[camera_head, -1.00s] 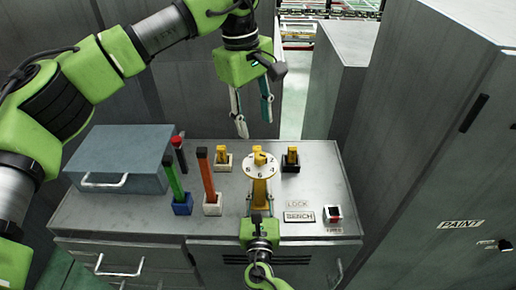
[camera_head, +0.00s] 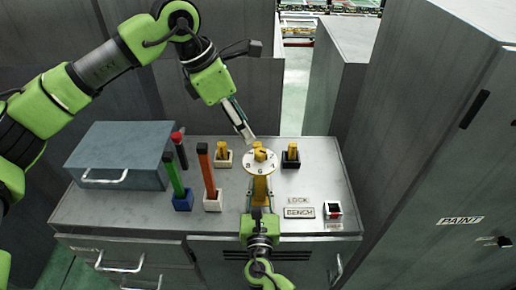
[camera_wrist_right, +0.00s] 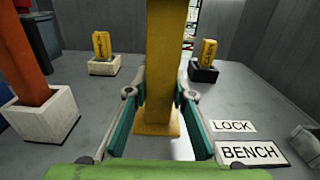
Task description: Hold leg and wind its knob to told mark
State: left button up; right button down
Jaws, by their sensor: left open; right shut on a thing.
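The yellow leg (camera_head: 261,188) stands upright on the bench, with a white numbered dial (camera_head: 250,168) and a yellow knob (camera_head: 261,154) on top. My right gripper (camera_head: 260,208) comes in from the front and is shut on the leg; in the right wrist view the leg (camera_wrist_right: 158,70) stands between its fingers. My left gripper (camera_head: 246,134) is above and just left of the knob, tilted down toward it. It is open and seems apart from the knob. The dial's digits are too small to read surely.
A grey-blue box (camera_head: 122,158) stands at the left. Green (camera_head: 173,175), orange (camera_head: 207,172) and dark red-topped (camera_head: 180,152) posts stand left of the leg. Small yellow pieces sit in a white holder (camera_head: 223,160) and a black holder (camera_head: 291,162) behind. LOCK and BENCH labels (camera_head: 299,213) lie at the right.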

aim_at(259, 151)
pick_arm(q)
jog(key=x, duration=0.9)
jog(key=shift+d+f, duration=0.1)
jog(key=shift+f, duration=0.3)
jog(key=c, duration=1.1)
